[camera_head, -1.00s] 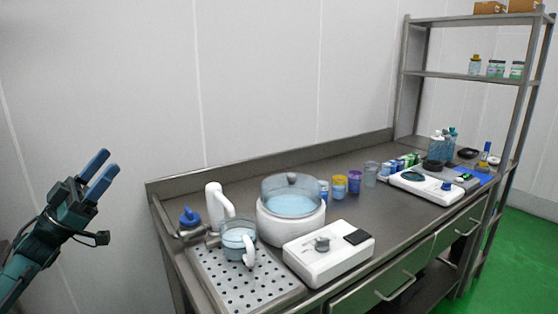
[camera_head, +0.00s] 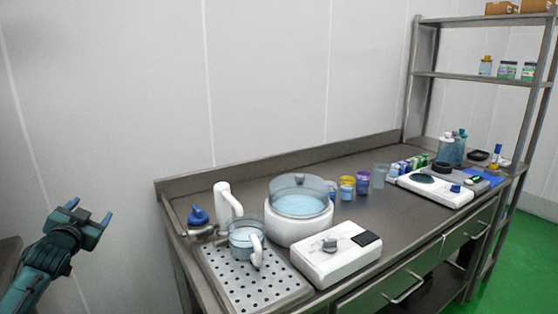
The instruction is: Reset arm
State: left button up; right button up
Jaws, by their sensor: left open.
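My left gripper (camera_head: 88,216) is at the lower left, in front of the white wall. Its two blue-tipped fingers are spread apart with nothing between them. It is clear of the steel counter (camera_head: 168,187), to the left of the counter's left end. My right gripper is not in view.
On the counter stand a clear jug (camera_head: 240,243) on a perforated drain tray (camera_head: 222,277), a white round pot (camera_head: 298,226), a white box device (camera_head: 325,262) and several small cups. A steel shelf rack (camera_head: 470,77) stands at the right. The space around the left gripper is free.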

pick_arm(q)
jog(key=s+d+f+m+g+h, duration=0.1)
jog(key=s+d+f+g+h, duration=0.15)
jog(key=s+d+f, duration=0.7)
jog(key=s+d+f+g+h, duration=0.1)
jog(key=s+d+f+h, duration=0.4)
jog(key=d+f, duration=0.8)
jog(key=s+d+g+p, duration=0.1)
jog(key=s+d+p, duration=0.1)
jog(key=s+d, duration=0.2)
jog(key=s+d+n+p, duration=0.1)
jog(key=s+d+p, duration=0.1)
jog(key=s, duration=0.8)
jog(key=s+d+n+g+p, duration=0.1)
jog(key=s+d+p, duration=0.1)
jog(key=s+d, duration=0.3)
jog(key=shift+s+d+g, duration=0.3)
jog(key=shift+s+g, duration=0.05)
jog(key=shift+s, duration=0.6)
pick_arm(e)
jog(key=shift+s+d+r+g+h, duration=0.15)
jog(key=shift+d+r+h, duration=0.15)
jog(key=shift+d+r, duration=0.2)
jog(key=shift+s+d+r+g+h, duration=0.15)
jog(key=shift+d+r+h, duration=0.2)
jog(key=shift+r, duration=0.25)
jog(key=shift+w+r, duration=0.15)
